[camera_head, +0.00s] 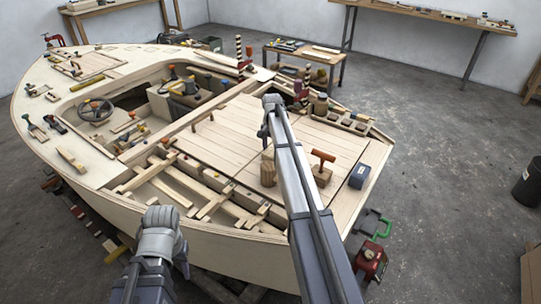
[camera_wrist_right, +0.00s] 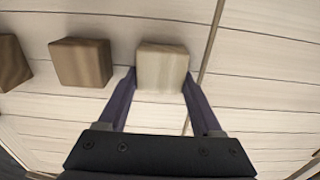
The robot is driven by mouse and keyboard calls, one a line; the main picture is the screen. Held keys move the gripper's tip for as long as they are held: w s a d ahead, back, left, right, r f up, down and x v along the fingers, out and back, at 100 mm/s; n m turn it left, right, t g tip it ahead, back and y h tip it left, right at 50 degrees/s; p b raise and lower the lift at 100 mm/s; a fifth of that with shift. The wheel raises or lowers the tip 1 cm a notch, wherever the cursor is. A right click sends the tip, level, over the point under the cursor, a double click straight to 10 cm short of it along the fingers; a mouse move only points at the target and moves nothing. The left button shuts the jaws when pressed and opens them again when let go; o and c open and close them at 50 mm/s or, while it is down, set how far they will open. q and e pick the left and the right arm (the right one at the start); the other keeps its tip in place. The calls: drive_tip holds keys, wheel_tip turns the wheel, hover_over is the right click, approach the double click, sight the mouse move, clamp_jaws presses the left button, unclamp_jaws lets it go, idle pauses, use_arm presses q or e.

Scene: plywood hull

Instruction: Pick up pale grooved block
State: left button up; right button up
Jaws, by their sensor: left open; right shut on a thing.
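The pale block (camera_wrist_right: 162,66) is between the two dark fingers of my right gripper (camera_wrist_right: 160,80) in the right wrist view. The fingers touch it at both sides, and pale planks show below and around it. I cannot tell whether it is clear of the planks. Its groove is not discernible. In the head view my right arm reaches over the boat's deck, and its gripper is not clearly made out. My left gripper (camera_head: 162,216) is open and empty at the near side of the hull, with its fingers small in the picture.
In the right wrist view a brown block (camera_wrist_right: 81,63) stands left of the pale one, with another brown block (camera_wrist_right: 11,63) further left. Open framing lies left.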

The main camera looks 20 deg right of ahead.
sight(271, 151)
drive_tip(key=shift+r, duration=0.15)
wheel_tip(271, 151, up, 10)
drive_tip(key=p, duration=1)
drive_tip(key=shift+a, duration=0.1)
